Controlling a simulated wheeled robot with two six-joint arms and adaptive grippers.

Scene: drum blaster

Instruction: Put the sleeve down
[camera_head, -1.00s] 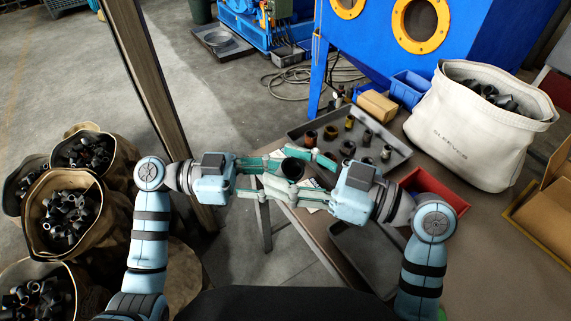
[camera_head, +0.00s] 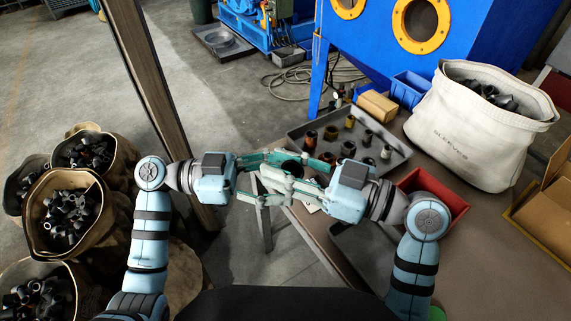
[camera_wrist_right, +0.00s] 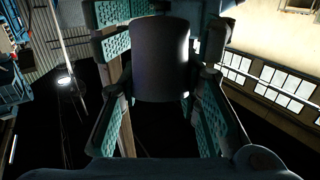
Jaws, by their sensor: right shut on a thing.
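The dark cylindrical sleeve (camera_head: 291,168) is between my two grippers in the head view, above the near left edge of the table and partly covered by fingers. In the right wrist view the sleeve (camera_wrist_right: 160,60) fills the upper middle, between green finger pads. My right gripper (camera_head: 296,174) is shut on the sleeve. My left gripper (camera_head: 280,178) reaches in from the left, its fingers parted and overlapping the right ones around the sleeve. Whether the left pads touch the sleeve is hidden.
A grey tray (camera_head: 398,160) with several short sleeves lies on the table behind the grippers. A red bin (camera_head: 447,192) is to the right. A white sack marked SLEEVES (camera_head: 470,135), blue bin (camera_head: 408,90) and cardboard box (camera_head: 377,105) stand farther back. Brown sacks (camera_head: 108,187) fill the left.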

